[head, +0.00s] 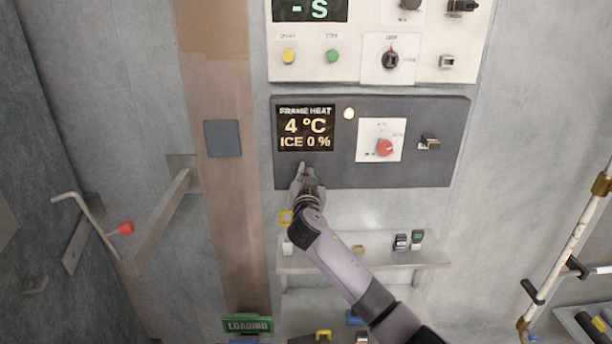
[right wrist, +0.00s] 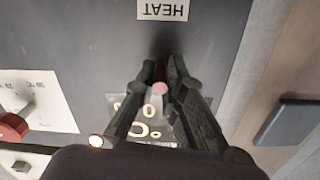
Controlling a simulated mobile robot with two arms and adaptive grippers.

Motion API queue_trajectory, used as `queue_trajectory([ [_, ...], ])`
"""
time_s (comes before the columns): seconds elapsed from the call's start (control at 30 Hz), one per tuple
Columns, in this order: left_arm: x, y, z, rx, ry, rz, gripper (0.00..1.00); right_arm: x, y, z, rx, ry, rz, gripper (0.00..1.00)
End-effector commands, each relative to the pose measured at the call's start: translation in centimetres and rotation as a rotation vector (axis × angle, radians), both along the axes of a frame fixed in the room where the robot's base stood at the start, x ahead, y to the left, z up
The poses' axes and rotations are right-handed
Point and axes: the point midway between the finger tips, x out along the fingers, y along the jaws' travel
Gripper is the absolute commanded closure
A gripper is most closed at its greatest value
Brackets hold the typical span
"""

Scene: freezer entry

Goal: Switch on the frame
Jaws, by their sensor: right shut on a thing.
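The dark frame heat panel (head: 410,177) is on the wall, with a lit display (head: 305,127) reading "FRAME HEAT 4 °C ICE 0 %". A pale lamp (head: 349,113) glows beside the display; it also shows in the right wrist view (right wrist: 97,141). My right gripper (head: 305,172) is at the panel just below the display. In the right wrist view its fingers (right wrist: 162,85) are closed around a small red switch (right wrist: 160,70) with a pinkish tip, near a "HEAT" label (right wrist: 163,10). The fingers hide most of the switch. My left gripper is not in view.
A red rotary knob (head: 384,147) on a white plate and a small toggle (head: 430,143) are to the right on the same panel. A white panel (head: 340,72) with buttons is above. A metal shelf (head: 370,262) is below.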

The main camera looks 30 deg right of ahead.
Motion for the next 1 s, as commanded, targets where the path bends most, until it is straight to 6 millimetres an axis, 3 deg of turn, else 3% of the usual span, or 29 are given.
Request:
queue_trajectory([
  [0.13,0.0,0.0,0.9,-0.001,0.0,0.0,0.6,0.0,0.0,0.5,0.011,0.014,-0.002,1.0],
  [0.37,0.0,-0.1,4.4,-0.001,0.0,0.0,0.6,0.1,-0.2,1.6,0.085,0.126,-0.006,1.0],
  [0.6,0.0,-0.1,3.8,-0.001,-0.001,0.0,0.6,0.2,-0.2,1.2,0.142,0.227,-0.001,1.0],
  [0.9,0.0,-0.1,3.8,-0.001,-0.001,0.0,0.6,0.2,-0.1,1.2,0.143,0.233,0.0,1.0],
  [0.93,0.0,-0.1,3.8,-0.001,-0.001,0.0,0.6,0.2,-0.1,1.2,0.143,0.233,0.0,0.88],
  [1.0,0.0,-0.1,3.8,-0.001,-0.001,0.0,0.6,0.2,-0.1,1.2,0.143,0.233,0.0,0.83],
])
